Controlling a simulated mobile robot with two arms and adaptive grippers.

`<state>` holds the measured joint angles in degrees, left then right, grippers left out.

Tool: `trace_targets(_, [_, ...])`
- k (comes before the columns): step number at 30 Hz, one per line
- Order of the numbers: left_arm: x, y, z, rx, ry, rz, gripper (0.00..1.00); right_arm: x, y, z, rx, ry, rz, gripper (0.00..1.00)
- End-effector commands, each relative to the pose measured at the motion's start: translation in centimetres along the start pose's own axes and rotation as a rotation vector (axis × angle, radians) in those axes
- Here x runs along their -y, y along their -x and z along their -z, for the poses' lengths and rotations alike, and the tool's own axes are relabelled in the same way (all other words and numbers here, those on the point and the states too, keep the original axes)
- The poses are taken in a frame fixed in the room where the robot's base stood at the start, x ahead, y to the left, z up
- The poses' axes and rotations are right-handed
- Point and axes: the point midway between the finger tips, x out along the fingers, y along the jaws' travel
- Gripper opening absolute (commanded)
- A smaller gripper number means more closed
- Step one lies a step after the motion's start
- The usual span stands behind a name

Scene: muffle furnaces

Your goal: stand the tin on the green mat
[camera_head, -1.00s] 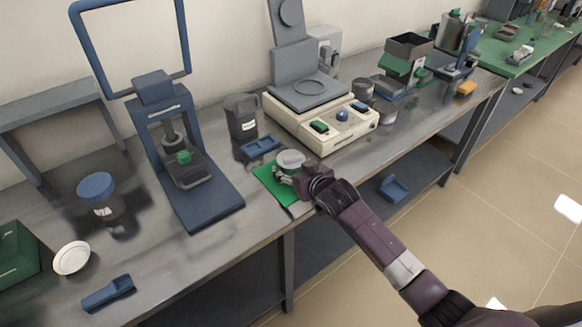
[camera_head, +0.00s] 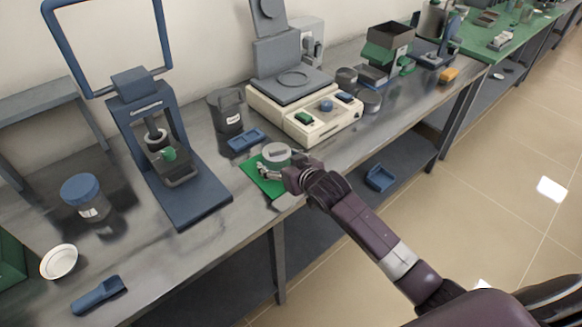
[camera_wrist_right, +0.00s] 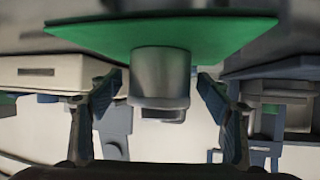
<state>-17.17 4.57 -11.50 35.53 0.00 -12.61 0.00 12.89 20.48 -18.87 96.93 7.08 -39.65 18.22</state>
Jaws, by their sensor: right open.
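The tin (camera_head: 276,153), a short round grey-white can, stands upright on the green mat (camera_head: 252,171) near the bench's front edge. In the right wrist view, which looks upside down, the tin (camera_wrist_right: 160,75) meets the mat (camera_wrist_right: 235,35) with its base. My right gripper (camera_head: 268,171) is at the near side of the tin, low over the mat. Its fingers (camera_wrist_right: 160,100) are apart, one on each side of the tin, with visible gaps in the wrist view. My left gripper is not in view.
A blue tray (camera_head: 246,139) and a dark jar (camera_head: 227,112) stand behind the mat. A cream instrument (camera_head: 304,117) is to the right, a blue press stand (camera_head: 190,200) to the left. A white dish (camera_head: 59,262) and blue-lidded jar (camera_head: 83,197) are further left.

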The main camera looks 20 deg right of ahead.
Motion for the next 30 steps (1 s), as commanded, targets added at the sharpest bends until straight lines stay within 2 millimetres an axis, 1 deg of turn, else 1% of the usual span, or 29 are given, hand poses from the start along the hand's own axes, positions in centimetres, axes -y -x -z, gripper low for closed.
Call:
trace_targets(1, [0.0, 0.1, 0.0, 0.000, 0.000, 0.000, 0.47, 0.0, 0.9, 0.0, 0.000, 0.001, 0.000, 0.71])
trace_targets(9, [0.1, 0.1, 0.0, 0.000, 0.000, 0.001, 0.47, -0.1, 5.5, 0.0, 0.000, 0.002, -0.001, 0.71])
trace_targets(16, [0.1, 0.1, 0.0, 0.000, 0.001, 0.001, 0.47, 0.0, 8.7, 0.0, 0.000, 0.001, -0.001, 0.71])
trace_targets(22, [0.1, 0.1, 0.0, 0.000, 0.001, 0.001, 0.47, -0.1, 10.1, 0.0, 0.001, 0.000, -0.001, 0.71])
trace_targets(30, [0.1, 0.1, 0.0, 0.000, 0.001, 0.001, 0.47, -0.1, 10.3, 0.1, 0.000, 0.000, -0.001, 0.71])
